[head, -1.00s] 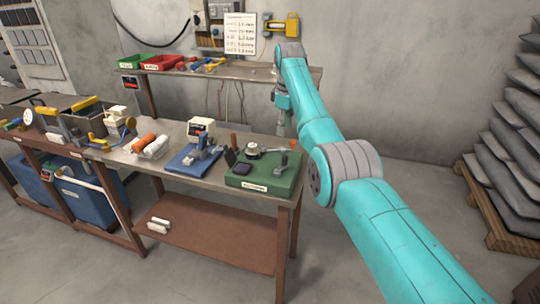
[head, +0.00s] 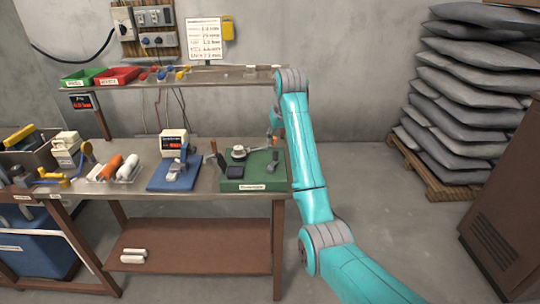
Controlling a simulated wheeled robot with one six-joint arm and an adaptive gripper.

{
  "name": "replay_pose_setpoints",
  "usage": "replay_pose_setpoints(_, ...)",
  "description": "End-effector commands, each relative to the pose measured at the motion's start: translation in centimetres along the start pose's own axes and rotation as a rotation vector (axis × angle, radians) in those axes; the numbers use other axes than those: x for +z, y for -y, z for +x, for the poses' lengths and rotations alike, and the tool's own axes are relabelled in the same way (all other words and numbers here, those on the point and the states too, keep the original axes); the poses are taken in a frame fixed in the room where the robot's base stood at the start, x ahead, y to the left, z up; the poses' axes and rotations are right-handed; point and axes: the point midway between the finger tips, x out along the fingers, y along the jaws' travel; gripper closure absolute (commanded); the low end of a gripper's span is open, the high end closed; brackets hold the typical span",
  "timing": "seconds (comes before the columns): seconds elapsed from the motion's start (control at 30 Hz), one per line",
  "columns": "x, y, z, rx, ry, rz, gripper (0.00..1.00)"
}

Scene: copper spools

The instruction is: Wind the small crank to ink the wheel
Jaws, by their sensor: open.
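A green board (head: 256,184) with a label lies at the right end of the workbench. It carries a round grey wheel-like part (head: 239,153), a dark square block (head: 234,173) and a grey lever-like part (head: 272,160) at its right. Which of these small parts is the crank is too small to tell. My gripper (head: 274,135) hangs at the bench's far right, beyond the green board, small and partly hidden by my arm. It is open, and I see nothing held in it.
A blue board (head: 175,172) with a grey-blue device stands left of the green one, with a white box (head: 173,142) behind it. Orange and white rolls (head: 110,167) lie farther left. A raised shelf (head: 215,78) spans the back. Stacked sacks (head: 465,110) stand at the right.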

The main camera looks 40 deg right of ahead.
Motion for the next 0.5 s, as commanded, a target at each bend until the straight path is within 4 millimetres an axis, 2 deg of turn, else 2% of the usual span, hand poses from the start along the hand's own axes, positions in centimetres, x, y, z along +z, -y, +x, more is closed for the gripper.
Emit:
replay_pose_setpoints(0.3, 0.1, 0.1, 5.6, 0.0, 0.005, -0.002, 0.52)
replay_pose_setpoints(0.5, 0.1, 0.1, 8.3, 0.0, 0.004, -0.003, 0.52)
